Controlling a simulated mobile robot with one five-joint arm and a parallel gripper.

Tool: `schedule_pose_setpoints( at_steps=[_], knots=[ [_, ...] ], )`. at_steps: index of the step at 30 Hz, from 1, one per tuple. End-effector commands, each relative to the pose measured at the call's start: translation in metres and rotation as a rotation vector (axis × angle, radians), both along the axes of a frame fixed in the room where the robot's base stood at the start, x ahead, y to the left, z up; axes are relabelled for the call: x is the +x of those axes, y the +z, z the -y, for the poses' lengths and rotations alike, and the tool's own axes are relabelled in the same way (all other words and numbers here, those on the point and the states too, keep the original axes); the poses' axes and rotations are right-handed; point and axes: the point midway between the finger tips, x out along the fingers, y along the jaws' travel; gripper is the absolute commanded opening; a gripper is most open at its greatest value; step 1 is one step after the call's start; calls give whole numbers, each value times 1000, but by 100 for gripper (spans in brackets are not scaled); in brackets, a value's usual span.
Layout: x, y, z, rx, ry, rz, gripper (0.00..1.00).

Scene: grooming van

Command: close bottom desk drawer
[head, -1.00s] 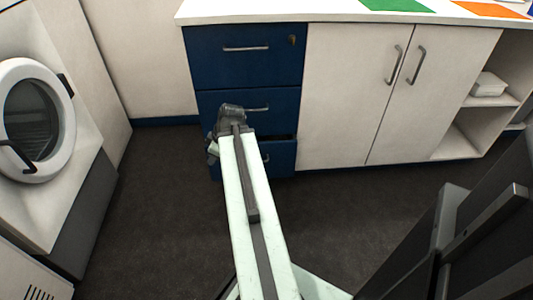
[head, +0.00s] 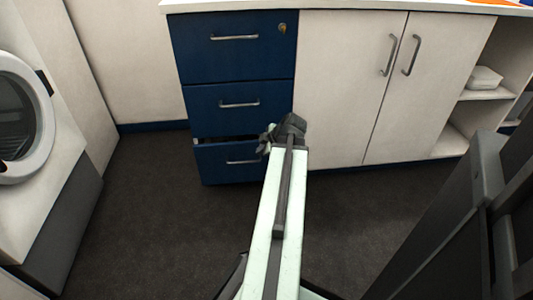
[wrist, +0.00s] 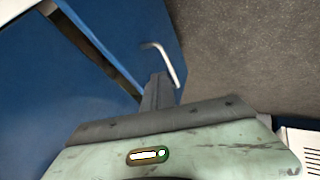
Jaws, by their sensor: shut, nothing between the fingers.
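The bottom drawer (head: 222,165) of the blue desk unit stands slightly open, with a dark gap above its front. Its bar handle (head: 242,161) is on the front. In the wrist view the drawer front (wrist: 125,35) and its handle (wrist: 164,62) lie just ahead of my fingers, with the dark gap to the left. My gripper (head: 266,140) is at the drawer's upper right part in the head view. Its fingers (wrist: 159,88) are shut and empty, close to the drawer front. I cannot tell whether they touch it.
Two blue drawers (head: 235,60) above are shut. White cupboard doors (head: 345,90) stand to the right, beside open shelves. A round-doored machine (head: 55,170) is at the left. The dark floor (head: 165,215) before the drawers is clear. A dark grey structure (head: 450,230) fills the lower right.

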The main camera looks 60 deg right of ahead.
Motion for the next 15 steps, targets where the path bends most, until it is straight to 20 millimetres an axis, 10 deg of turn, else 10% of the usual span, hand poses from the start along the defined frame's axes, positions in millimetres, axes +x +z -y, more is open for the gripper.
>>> schedule_pose_setpoints(
  at_steps=[4, 15],
  knots=[
    [19, -35, 6, 1, 2, -1, 0],
    [40, -23, 38, 1, -2, -1, 0]
  ],
)
